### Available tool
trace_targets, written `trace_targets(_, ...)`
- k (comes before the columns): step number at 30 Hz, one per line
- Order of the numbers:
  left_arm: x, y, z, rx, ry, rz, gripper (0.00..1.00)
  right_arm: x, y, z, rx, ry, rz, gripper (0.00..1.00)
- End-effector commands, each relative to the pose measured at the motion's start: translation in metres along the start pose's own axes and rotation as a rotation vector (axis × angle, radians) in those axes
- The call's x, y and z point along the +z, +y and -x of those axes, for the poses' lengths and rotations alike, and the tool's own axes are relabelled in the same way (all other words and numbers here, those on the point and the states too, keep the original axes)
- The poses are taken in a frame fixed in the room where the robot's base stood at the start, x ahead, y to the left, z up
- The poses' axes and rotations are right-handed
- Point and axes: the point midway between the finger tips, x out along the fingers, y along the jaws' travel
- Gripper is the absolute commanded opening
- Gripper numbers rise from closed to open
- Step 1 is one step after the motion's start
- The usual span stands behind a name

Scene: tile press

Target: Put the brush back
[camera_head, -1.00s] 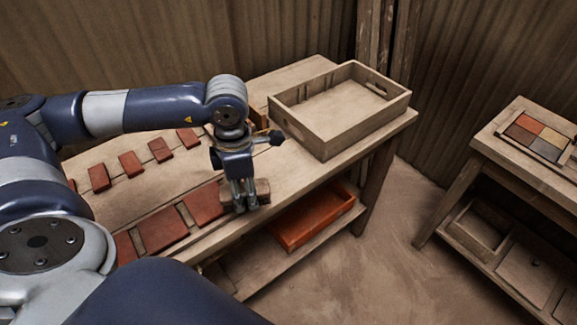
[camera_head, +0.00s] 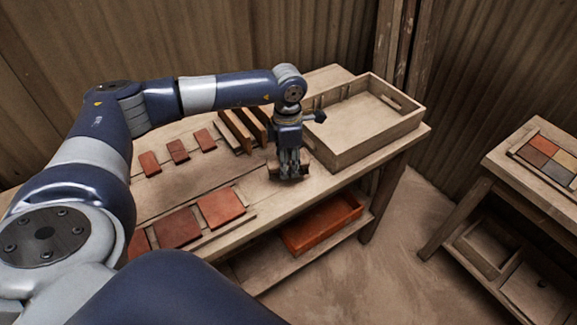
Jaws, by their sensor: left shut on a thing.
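My left gripper (camera_head: 289,176) points down over the workbench (camera_head: 330,180), in front of the wooden crate. It is shut on a small brown block-like thing, which looks like the brush (camera_head: 274,171). Only its ends show on either side of the fingers, and its bristles cannot be made out. It is at or just above the bench top; I cannot tell if it touches. My right gripper is not in view.
An open, empty-looking wooden crate (camera_head: 400,128) stands at the bench's right end. Wooden slats (camera_head: 236,130) stand behind my gripper. Red tiles (camera_head: 221,207) lie in two rows to the left. An orange tray (camera_head: 322,222) sits on the lower shelf. A side table (camera_head: 510,165) stands right.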

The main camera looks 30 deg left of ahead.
Motion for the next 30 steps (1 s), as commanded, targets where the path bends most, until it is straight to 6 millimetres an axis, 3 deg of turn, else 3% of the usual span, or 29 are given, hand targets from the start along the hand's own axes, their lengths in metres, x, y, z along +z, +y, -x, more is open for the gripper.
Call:
trace_targets(4, 0.003, 0.003, -0.004, -0.001, 0.001, 0.000, 0.07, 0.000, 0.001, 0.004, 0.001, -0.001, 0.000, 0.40)
trace_targets(12, 0.003, 0.003, -0.034, 0.000, -0.001, -0.001, 0.07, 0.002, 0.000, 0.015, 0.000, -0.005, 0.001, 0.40)
trace_targets(23, 0.003, 0.003, -0.040, 0.000, -0.001, 0.000, 0.07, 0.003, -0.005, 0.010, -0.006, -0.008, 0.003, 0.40)
trace_targets(24, 0.003, 0.003, -0.039, 0.000, -0.001, 0.000, 0.44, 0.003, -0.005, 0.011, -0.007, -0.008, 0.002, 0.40)
trace_targets(26, 0.003, 0.003, -0.039, 0.000, -0.001, 0.000, 0.57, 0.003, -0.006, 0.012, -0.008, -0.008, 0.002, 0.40)
trace_targets(30, 0.003, 0.003, -0.039, 0.000, -0.001, 0.000, 0.57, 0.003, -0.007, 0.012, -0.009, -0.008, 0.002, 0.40)
